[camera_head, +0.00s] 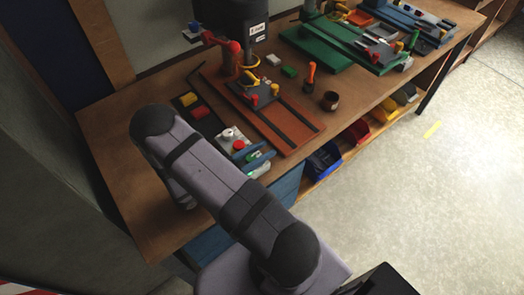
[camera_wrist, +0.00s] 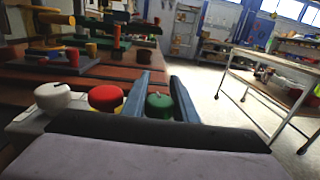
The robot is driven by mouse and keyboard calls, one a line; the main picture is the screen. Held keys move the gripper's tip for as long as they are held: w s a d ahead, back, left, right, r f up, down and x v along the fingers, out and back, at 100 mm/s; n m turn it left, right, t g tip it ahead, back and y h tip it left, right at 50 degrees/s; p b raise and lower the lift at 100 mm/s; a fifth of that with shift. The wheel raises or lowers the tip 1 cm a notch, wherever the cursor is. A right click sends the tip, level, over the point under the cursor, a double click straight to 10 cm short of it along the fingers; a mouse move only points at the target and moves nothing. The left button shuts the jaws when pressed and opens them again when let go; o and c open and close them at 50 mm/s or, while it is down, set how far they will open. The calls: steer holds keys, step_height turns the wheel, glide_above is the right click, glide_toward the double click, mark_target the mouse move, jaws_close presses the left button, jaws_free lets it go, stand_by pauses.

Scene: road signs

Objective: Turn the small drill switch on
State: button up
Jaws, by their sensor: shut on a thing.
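A pale switch box (camera_head: 222,138) lies at the near edge of the workbench, partly hidden by my arm. It carries a white knob (camera_wrist: 52,96), a red button (camera_wrist: 106,97) and a green button (camera_wrist: 159,107) in a row. In the head view the red button (camera_head: 239,145) also shows. My gripper (camera_wrist: 160,92) has its two blue fingers on either side of the green button, shut on it. The red button is just outside the left finger. A small drill stand with a red-orange base (camera_head: 285,128) stands behind the box.
A dark strip with yellow and red blocks (camera_head: 200,112) lies left of the stand. A brown cup (camera_head: 330,101) and an orange-handled tool (camera_head: 311,76) stand to the right. A green-based machine (camera_head: 325,52) is farther back. Coloured bins (camera_head: 324,160) sit below the bench edge.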

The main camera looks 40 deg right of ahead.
steer(key=n+t, duration=0.2)
steer(key=t, duration=0.1)
steer(key=w+n+t, duration=0.1)
steer(key=t, duration=0.2)
steer(key=shift+w+a+n+y, duration=0.1)
steer(key=shift+w+n+y, duration=0.05)
steer(key=shift+n+y, duration=0.2)
steer(key=o, duration=0.8)
steer(key=shift+r, duration=0.2)
step_height(320, 180, up, 10)
steer(key=p, duration=0.8)
steer(key=shift+f, duration=0.15)
